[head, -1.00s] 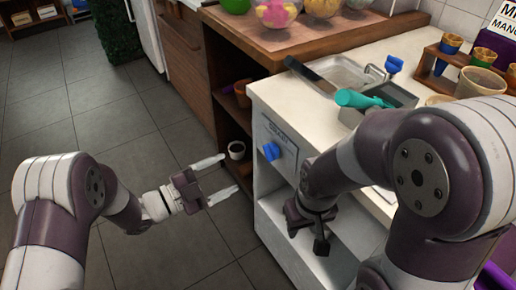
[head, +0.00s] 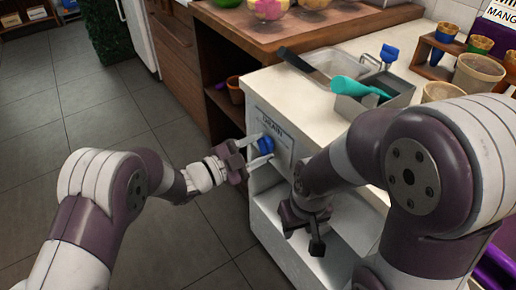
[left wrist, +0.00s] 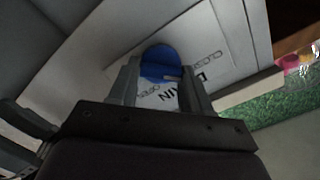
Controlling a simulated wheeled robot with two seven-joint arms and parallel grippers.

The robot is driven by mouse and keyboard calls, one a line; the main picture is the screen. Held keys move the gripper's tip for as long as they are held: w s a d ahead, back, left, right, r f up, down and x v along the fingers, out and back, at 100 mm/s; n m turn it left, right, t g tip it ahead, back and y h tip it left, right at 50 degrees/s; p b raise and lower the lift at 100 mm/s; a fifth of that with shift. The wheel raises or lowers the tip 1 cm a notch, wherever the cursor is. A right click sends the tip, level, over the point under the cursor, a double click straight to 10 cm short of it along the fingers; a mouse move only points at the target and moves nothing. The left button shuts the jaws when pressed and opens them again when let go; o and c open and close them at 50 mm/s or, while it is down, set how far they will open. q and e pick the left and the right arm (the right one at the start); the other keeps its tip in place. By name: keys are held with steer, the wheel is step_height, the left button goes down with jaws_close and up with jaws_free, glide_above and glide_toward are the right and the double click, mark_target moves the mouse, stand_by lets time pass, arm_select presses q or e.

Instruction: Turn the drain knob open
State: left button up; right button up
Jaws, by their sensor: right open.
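The blue drain knob (head: 266,145) is on the white front panel of the counter, under the word DRAIN. My left gripper (head: 267,147) is at the panel with one finger on each side of the knob. In the left wrist view the knob (left wrist: 160,61) fills the space between the fingertips, and the gripper looks shut on it. Parts of the printed words show around the knob there. My right gripper (head: 317,232) hangs open in front of the cabinet's lower opening, away from the knob, and I see nothing in it.
A sink with a blue-handled tap (head: 388,54) is set in the countertop. A grey bin (head: 372,107) holds a teal-handled scoop (head: 360,88). A wooden rack of cups (head: 446,60) stands at the right. Open floor lies to the left.

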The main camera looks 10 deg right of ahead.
arm_select(q)
steer(key=c, duration=0.4)
steer(key=shift+f+m+b, duration=0.25)
steer(key=shift+m+b, duration=0.85)
steer(key=shift+f+m+b, duration=0.15)
steer(key=shift+m+b, duration=3.85)
steer(key=shift+b, duration=0.8)
steer(key=shift+f+m+b, duration=0.1)
steer(key=shift+m+b, duration=3.9)
steer(key=shift+b, duration=0.75)
